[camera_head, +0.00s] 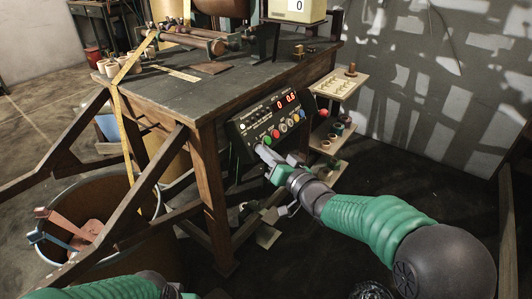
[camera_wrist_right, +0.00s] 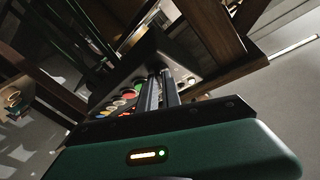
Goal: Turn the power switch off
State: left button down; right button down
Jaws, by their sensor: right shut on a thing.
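The black control panel (camera_head: 268,122) is fixed to the front of the wooden table's right corner. It has two lit red displays and a row of coloured buttons. My right gripper (camera_head: 262,151) is at the panel's lower left part, with its fingers pointing into it. In the right wrist view the fingers (camera_wrist_right: 158,90) are close together against the panel (camera_wrist_right: 150,47), beside the coloured buttons. The right gripper is shut on the power switch, which the fingers hide.
The wooden table (camera_head: 215,93) carries rollers, a yellow tape (camera_head: 127,67) and several small cups (camera_head: 110,65). A large bin (camera_head: 62,200) with red and blue handled tools stands front left. A small shelf rack (camera_head: 338,86) stands right of the panel. The floor at right is dark.

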jog(key=shift+d, duration=0.1)
jog(key=shift+w+d+f+n+g+y+p, duration=0.15)
jog(key=shift+n+g+y+p, duration=1.2)
jog(key=shift+n, duration=1.9)
jog(key=shift+w+d+r+n+g+y+p, duration=0.25)
jog(key=shift+n+g+y+p, duration=0.65)
jog(key=shift+n+g+p, duration=1.6)
jog(key=shift+w+d+f+n+g+y+p, duration=0.2)
jog(key=shift+n+g+y+p, duration=0.65)
jog(key=shift+n, duration=3.1)
jog(key=shift+a+y, duration=0.15)
jog(key=shift+y, duration=0.15)
jog(key=c, duration=1.5)
grip_release()
jog(key=shift+c, duration=0.2)
